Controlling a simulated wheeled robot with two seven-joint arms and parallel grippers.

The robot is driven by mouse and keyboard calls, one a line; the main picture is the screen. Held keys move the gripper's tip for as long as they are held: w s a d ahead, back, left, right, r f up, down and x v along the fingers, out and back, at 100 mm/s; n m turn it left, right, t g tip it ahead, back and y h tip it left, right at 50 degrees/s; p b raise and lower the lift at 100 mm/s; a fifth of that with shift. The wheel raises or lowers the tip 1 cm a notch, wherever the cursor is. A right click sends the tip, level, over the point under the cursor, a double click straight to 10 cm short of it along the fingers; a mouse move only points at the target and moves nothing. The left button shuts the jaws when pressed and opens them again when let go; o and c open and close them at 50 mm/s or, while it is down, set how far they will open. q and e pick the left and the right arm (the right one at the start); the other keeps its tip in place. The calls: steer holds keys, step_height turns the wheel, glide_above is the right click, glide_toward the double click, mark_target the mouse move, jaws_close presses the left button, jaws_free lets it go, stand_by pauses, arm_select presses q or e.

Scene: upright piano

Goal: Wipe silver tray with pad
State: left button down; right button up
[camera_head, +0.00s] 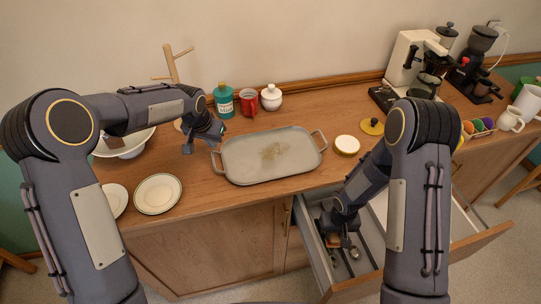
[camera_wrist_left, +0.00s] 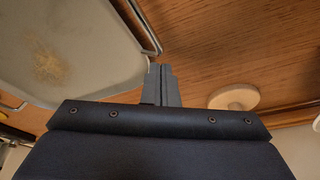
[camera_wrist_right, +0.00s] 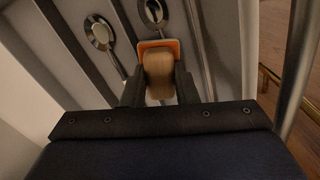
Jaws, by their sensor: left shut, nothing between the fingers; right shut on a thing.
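The silver tray (camera_head: 240,165) lies on the wooden counter with a brown stain (camera_head: 273,151) near its middle. Its corner and the stain also show in the left wrist view (camera_wrist_left: 100,75). My left gripper (camera_head: 187,149) is shut and empty, above the counter just beyond the tray's left handle. My right gripper (camera_head: 340,238) is down in the open drawer, shut on the pad (camera_wrist_right: 159,78), a tan block with an orange edge. The fingers stand on both sides of the pad, which is mostly hidden in the head view.
The open drawer (camera_head: 313,252) holds spoons (camera_wrist_right: 100,33) beside the pad. A teal jar (camera_head: 224,101), red mug (camera_head: 249,103) and white pot (camera_head: 271,97) stand behind the tray. Plates (camera_head: 158,194) lie at left, a round lidded dish (camera_head: 347,145) at right.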

arm_select(q)
steer(key=shift+f, duration=0.25)
arm_select(e)
steer(key=shift+f, duration=0.2)
